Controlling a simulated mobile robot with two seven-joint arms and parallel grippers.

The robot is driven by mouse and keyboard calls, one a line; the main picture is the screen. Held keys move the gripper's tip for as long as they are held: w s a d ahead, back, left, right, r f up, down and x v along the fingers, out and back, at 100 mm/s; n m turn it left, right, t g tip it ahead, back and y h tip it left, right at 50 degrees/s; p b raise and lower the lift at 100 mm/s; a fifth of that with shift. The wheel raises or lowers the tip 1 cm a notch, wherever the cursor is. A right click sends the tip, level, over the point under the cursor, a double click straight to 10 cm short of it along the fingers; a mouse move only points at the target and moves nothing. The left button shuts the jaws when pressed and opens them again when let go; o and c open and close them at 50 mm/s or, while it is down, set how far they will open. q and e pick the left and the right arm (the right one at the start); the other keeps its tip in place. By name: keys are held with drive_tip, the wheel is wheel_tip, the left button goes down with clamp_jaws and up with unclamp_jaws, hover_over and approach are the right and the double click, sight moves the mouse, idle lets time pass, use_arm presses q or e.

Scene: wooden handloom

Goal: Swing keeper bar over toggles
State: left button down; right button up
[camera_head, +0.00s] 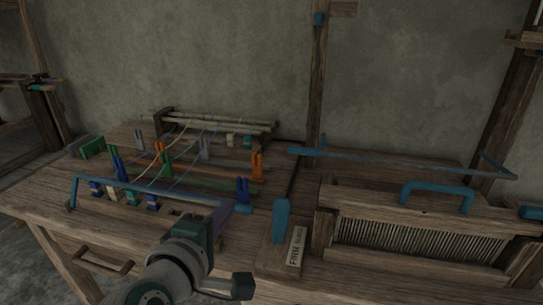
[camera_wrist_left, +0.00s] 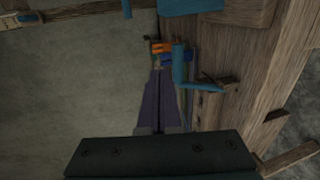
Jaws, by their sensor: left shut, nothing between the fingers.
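The keeper bar (camera_head: 150,190) is a long, thin blue-ended bar along the front left of the loom table. Its left end has a blue bent arm, and its right end is a blue tip (camera_head: 244,209). Small blue, white and teal toggles (camera_head: 132,198) stand in a row close beside the bar's near side, partly overlapped by it. My left gripper (camera_head: 226,210), with purple fingers, is shut and empty by the right end of the bar; I cannot tell whether it touches. Its shut fingers show in the left wrist view (camera_wrist_left: 159,85). My right gripper is not in view.
A blue-handled lever (camera_head: 281,220) and a labelled plate (camera_head: 297,246) stand just right of my left gripper. The reed frame (camera_head: 420,242) with a blue handle (camera_head: 437,188) fills the right. Coloured forked pegs (camera_head: 258,166) stand behind the bar.

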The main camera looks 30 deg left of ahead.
use_arm(q)
drive_tip(key=s+d+r+p, duration=0.2)
drive_tip(key=s+r, duration=0.3)
drive_tip(key=s, duration=0.3)
drive_tip(key=shift+r+p, duration=0.25)
drive_tip(key=shift+p, duration=0.15)
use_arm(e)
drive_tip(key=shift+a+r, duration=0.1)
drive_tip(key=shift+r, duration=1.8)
use_arm(q)
drive_tip(key=s+d+r+m+g+h+p, duration=0.35)
drive_tip(key=d+m+h, duration=0.25)
drive_tip(key=d+m, duration=0.5)
drive_tip(key=s+a+r+m+g+y+p, duration=0.1)
drive_tip(key=s+a+r+m+g, duration=0.1)
drive_tip(key=s+m+g, duration=0.15)
drive_tip(key=s+a+r+m+g+y+p, duration=0.1)
drive_tip(key=s+a+r+m+g, duration=0.1)
drive_tip(key=s+m, duration=0.25)
drive_tip(key=s+a+r+m+g+p, duration=0.2)
drive_tip(key=s+m, duration=0.2)
wheel_tip(320, 180, up, 37)
drive_tip(key=p, duration=3.7)
drive_tip(key=shift+d+f, duration=0.15)
drive_tip(key=shift+f, duration=0.05)
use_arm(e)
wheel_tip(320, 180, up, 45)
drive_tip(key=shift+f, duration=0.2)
